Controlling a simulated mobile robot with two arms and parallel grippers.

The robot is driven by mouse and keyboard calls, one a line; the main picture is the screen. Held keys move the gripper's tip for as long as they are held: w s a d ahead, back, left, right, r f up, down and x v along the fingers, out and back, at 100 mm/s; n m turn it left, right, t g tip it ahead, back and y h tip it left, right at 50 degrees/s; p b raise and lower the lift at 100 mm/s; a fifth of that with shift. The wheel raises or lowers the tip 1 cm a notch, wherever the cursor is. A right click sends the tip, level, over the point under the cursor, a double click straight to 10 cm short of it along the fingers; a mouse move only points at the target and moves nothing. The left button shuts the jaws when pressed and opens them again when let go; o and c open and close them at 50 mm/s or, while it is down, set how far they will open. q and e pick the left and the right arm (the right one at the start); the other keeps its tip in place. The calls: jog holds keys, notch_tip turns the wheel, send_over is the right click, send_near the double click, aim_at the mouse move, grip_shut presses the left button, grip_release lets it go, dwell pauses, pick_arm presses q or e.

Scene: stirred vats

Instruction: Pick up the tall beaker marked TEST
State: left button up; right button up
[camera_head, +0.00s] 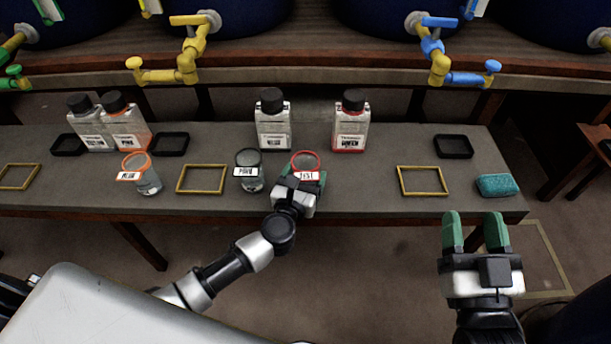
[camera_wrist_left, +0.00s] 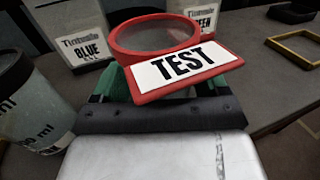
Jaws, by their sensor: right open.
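The tall beaker marked TEST stands on the grey bench, with a red rim (camera_head: 305,159) and a white TEST label framed in red. In the left wrist view its rim and label (camera_wrist_left: 187,66) are close, straight ahead; its lower body is hidden behind the label and my gripper. My left gripper (camera_head: 301,180) is at the beaker, its green fingers (camera_wrist_left: 121,86) around it below the label. I cannot tell whether they touch the glass. My right gripper (camera_head: 474,232) is open and empty, in front of the bench at right.
A black-rimmed beaker (camera_head: 249,171) stands close left of the TEST beaker; an orange-rimmed beaker (camera_head: 143,173) is farther left. Capped bottles (camera_head: 273,119) (camera_head: 351,121) stand behind. A yellow frame (camera_head: 422,181) and teal sponge (camera_head: 497,185) lie right. Taps (camera_head: 187,60) hang above.

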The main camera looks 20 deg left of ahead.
pick_arm(q)
jog(key=c, duration=0.7)
jog(key=shift+o, duration=0.2)
jog(key=shift+r, duration=0.1)
